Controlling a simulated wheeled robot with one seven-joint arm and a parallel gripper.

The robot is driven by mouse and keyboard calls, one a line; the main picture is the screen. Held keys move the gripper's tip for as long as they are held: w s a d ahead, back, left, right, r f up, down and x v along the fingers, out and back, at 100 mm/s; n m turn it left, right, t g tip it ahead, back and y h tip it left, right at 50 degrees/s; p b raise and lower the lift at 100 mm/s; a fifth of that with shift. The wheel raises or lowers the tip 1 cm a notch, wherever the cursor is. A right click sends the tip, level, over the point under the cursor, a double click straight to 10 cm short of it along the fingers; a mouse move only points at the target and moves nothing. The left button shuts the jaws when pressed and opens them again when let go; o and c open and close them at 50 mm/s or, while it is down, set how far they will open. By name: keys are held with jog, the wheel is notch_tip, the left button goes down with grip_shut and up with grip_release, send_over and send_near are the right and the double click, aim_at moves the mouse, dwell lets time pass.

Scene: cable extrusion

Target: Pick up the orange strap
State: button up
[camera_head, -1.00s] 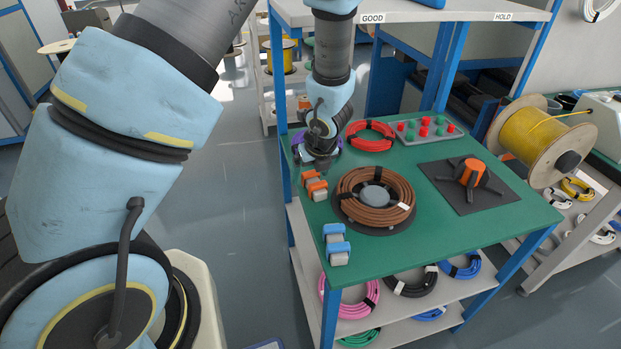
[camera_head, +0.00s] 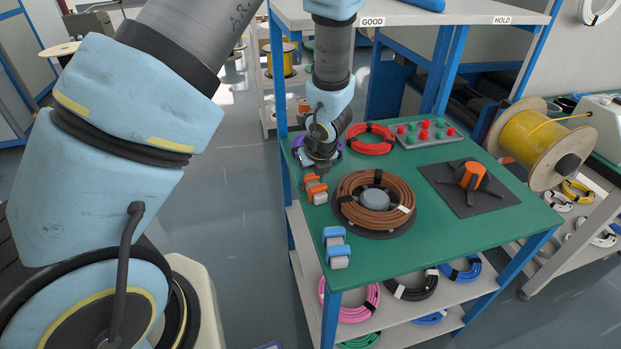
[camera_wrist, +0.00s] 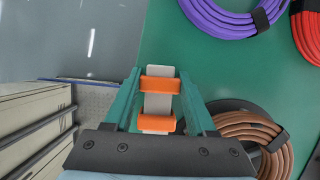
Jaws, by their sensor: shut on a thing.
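The orange strap (camera_head: 316,188) shows as orange bands around a pale grey block at the left edge of the green table. In the wrist view, the orange strap (camera_wrist: 160,84) lies between the two teal fingers of my gripper (camera_wrist: 160,72). The fingers are shut on its sides, one on each side. In the head view my gripper (camera_head: 318,168) is down at the strap, just behind it in the picture. The fingertips are small and partly hidden there. I cannot tell whether the block is clear of the table.
A brown cable coil (camera_head: 350,207) lies right of the strap, a blue-strapped block (camera_head: 336,247) in front. A purple coil (camera_wrist: 222,18) and a red coil (camera_head: 370,146) lie behind. A dark mat (camera_head: 440,178) with an orange-topped fixture is at right.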

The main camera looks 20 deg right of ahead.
jog(key=shift+c, duration=0.4)
notch_tip(320, 180, up, 10)
jog(key=p, duration=0.4)
jog(key=shift+p, duration=0.35)
